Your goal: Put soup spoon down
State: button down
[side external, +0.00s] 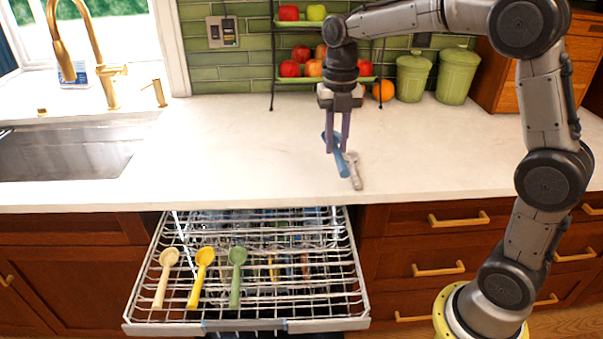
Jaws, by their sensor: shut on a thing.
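My gripper (337,150) points down just above the white counter, with its jaws shut on a blue spoon (341,168). The blue spoon slants down to the right, its lower end at or close to the counter top; I cannot tell if it touches. The fingers hide part of it. A pale grey spoon (354,174) lies on the counter right beside the blue one. Three more spoons lie on the pulled-out dishwasher rack (345,270): cream (163,279), yellow (200,277) and green (236,276). I cannot tell which spoon is the soup spoon.
A steel sink (75,150) with a gold faucet (85,45) is at the left. A fruit stand (273,75), an orange (383,90) and green canisters (411,77) stand at the back. The counter (230,150) is clear left and right of the spoons.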

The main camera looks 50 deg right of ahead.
jog(key=d, duration=0.2)
send_over(301, 171)
jog(key=shift+m, duration=0.3)
jog(key=f, duration=0.9)
jog(key=shift+s+f, duration=0.25)
jog(key=shift+f, duration=0.1)
jog(key=shift+w+f, duration=0.15)
jog(key=shift+f, duration=1.65)
jog(key=shift+f, duration=0.2)
jog(key=c, duration=0.8)
grip_release()
jog(key=shift+o, duration=0.2)
jog(key=shift+r, duration=0.1)
